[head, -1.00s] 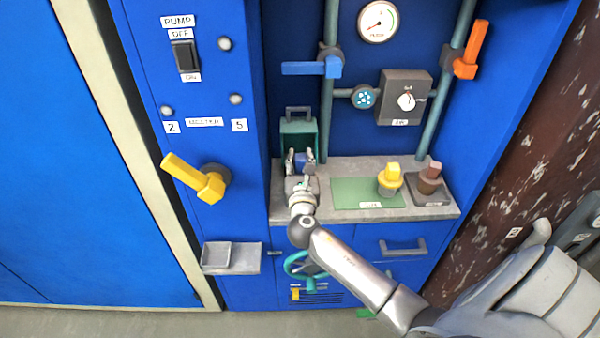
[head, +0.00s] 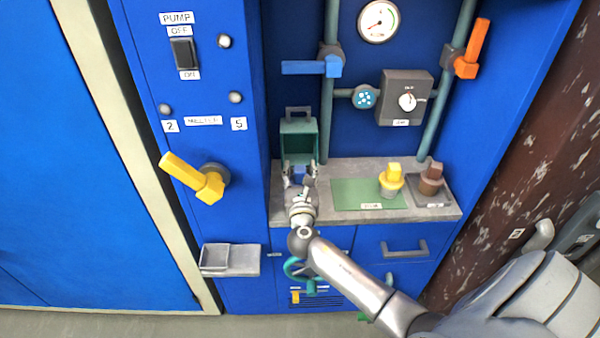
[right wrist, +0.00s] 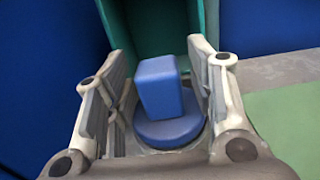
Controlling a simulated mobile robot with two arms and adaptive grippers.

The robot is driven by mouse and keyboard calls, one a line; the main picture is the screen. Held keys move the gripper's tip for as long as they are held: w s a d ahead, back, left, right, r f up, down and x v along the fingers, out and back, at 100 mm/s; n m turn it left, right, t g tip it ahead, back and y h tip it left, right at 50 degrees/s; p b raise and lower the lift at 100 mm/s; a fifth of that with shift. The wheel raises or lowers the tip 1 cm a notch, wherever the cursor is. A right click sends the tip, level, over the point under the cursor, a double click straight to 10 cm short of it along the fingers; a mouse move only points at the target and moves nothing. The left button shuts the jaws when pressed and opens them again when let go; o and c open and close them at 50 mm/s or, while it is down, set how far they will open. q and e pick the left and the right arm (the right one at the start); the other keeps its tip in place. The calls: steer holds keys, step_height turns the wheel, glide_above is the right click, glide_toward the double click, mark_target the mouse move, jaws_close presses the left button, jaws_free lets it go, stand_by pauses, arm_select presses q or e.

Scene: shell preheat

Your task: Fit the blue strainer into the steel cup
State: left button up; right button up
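The blue strainer (right wrist: 166,118) has a square upright block on a round disc. In the right wrist view it sits between the two fingers of my right gripper (right wrist: 162,65), with a gap beside the block on each side. A grey rim (right wrist: 147,151), apparently the steel cup, shows at the disc's edge; the disc looks level in it, but most of the cup is hidden. In the head view my right gripper (head: 300,174) is open over the left end of the counter, with blue of the strainer (head: 298,180) between its fingers. My left gripper is not in view.
A teal open box (head: 299,128) stands just behind the gripper. On the grey counter (head: 330,215) lie a green mat (head: 350,194) with a yellow-topped piece (head: 392,178), and a dark pad with a brown piece (head: 431,178). A blue valve handle (head: 303,68) juts out above.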

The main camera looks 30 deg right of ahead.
steer(key=shift+r, duration=0.25)
steer(key=shift+s+a, duration=0.1)
steer(key=shift+s, duration=0.1)
steer(key=v, duration=1.1)
steer(key=shift+s, duration=0.3)
steer(key=shift+a, duration=0.1)
